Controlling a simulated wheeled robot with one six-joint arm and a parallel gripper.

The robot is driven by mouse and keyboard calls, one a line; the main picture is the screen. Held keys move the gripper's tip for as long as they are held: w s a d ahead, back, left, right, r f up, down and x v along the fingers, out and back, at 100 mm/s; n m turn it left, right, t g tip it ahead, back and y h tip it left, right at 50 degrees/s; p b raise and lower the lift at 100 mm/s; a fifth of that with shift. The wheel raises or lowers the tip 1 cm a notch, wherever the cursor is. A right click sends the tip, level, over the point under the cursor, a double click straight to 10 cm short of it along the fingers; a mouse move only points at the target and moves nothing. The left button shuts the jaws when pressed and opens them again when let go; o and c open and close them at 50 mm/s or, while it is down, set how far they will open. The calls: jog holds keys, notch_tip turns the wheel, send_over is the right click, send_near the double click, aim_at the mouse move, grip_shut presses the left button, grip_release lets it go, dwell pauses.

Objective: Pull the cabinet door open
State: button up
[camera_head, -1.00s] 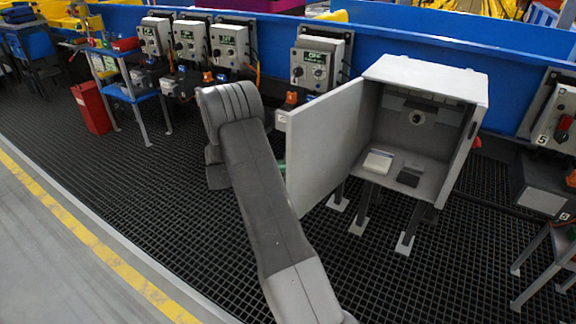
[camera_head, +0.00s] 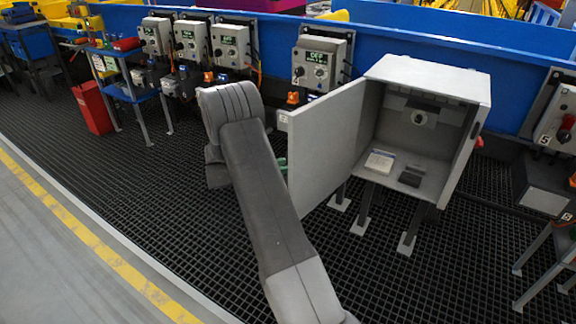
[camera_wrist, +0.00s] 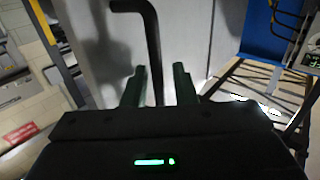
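The grey cabinet (camera_head: 425,72) stands on legs at the right of the head view. Its door (camera_head: 325,150) stands wide open, swung out to the left, and the inside shows. In the wrist view the door's pale face (camera_wrist: 100,45) fills the upper left and middle. A black bent handle (camera_wrist: 152,38) comes down from the top. My gripper (camera_wrist: 160,85) has its two green fingers apart, one on each side of the handle's lower part, with a gap visible. Any contact is unclear. In the head view my gripper is mostly hidden behind my arm and the door.
Inside the cabinet lie a white block (camera_head: 380,160) and a dark block (camera_head: 411,176). A blue conveyor wall (camera_head: 410,38) with control boxes (camera_head: 318,60) runs behind. A red bin (camera_head: 92,108) stands at the left. The dark grid floor in front is clear.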

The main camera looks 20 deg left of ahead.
jog(key=v, duration=1.3)
jog(key=x, duration=1.3)
jog(key=shift+w+d, duration=0.1)
jog(key=shift+d, duration=0.4)
